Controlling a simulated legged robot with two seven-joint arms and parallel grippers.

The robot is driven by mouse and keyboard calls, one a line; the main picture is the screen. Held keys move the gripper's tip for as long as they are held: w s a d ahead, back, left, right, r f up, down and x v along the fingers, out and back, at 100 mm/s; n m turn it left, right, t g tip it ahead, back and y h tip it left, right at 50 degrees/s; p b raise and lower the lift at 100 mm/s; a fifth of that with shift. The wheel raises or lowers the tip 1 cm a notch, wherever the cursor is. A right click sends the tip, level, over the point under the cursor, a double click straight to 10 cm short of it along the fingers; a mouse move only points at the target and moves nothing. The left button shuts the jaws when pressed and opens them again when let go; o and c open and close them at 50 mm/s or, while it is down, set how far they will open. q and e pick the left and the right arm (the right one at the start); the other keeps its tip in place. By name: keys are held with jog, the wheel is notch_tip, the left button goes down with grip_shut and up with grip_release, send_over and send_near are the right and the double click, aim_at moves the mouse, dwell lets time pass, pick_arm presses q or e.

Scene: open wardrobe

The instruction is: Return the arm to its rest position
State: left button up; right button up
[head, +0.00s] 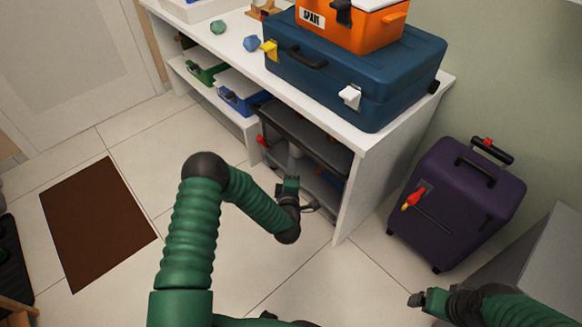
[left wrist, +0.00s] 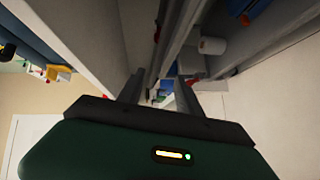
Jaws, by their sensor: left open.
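My left arm (head: 190,235) comes up from the bottom of the head view, bends at a dark elbow and reaches toward the white shelf unit (head: 345,190). My left gripper (head: 309,208) is in front of the unit's lower right compartment. In the left wrist view its two fingers (left wrist: 158,92) are apart, with nothing held between them. Grey shelf boards and a white roll (left wrist: 212,46) show beyond the fingers. My right gripper (head: 416,299) is low at the right of the head view, over the floor. Its jaws are too small to judge.
A blue case (head: 350,75) with an orange box (head: 355,25) stands on the unit. Green (head: 203,70) and blue (head: 238,95) bins sit on the lower left shelf. A purple suitcase (head: 455,200) stands right. A brown mat (head: 97,220) lies left; floor between is clear.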

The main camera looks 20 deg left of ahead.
dwell(0.3)
pick_arm(q)
jog(key=s+d+r+m+g+h, duration=0.25)
jog(key=d+m+h, duration=0.2)
jog(key=m, duration=0.25)
jog(key=s+d+r+m+g+h, duration=0.2)
jog(key=s+d+m+g+h, duration=0.1)
jog(key=d+m, duration=0.35)
jog(key=s+a+r+m+g+y+p, duration=0.1)
jog(key=s+r+m+g, duration=0.25)
jog(key=s, duration=0.85)
jog(key=s+a+r+m+g+p, duration=0.1)
jog(key=s+r+m+g, duration=0.25)
jog(key=s, duration=0.85)
jog(key=w+p+v, duration=0.3)
jog(key=p+v, duration=1.1)
jog(key=p, duration=0.1)
jog(key=w+r+p+v, duration=0.1)
jog(key=w+p+v, duration=0.2)
jog(key=p+v, duration=1.2)
jog(key=shift+w+d+r, duration=0.25)
jog(key=shift+w+r, duration=0.2)
jog(key=shift+r, duration=0.1)
pick_arm(e)
jog(key=w+v, duration=0.3)
jog(key=v, duration=1.2)
jog(key=w+r+v, duration=0.1)
jog(key=w+v, duration=0.3)
jog(key=v, duration=1.2)
jog(key=shift+r, duration=0.35)
